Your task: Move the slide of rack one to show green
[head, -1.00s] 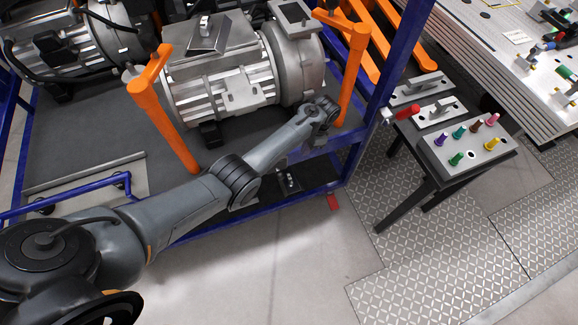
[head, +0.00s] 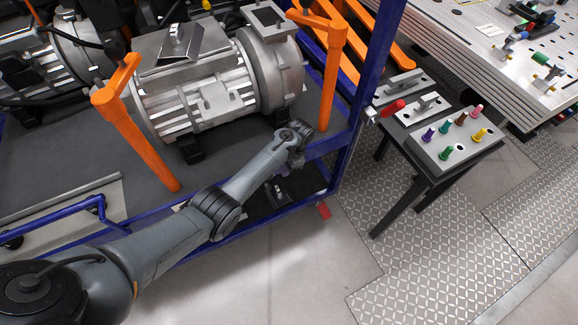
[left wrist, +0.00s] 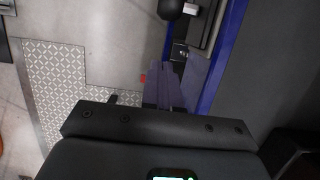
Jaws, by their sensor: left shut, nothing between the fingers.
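The blue-framed rack (head: 352,140) carries a grey motor (head: 200,95) between orange posts. A small red piece (head: 323,210) shows at the rack's lower front corner. It also shows as a red spot in the left wrist view (left wrist: 143,78). I cannot tell whether it is part of the slide; no green on the rack is clear. My left gripper (head: 290,163) is at the rack's front edge, above and left of the red piece. In the left wrist view its purplish fingers (left wrist: 172,85) are shut and empty, beside the blue rail (left wrist: 222,65). My right gripper is not in view.
A small dark table (head: 410,180) right of the rack bears a plate with several coloured pegs (head: 455,138) and a red-handled item (head: 392,108). A large perforated table (head: 490,60) stands at upper right. The floor (head: 300,265) in front is clear.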

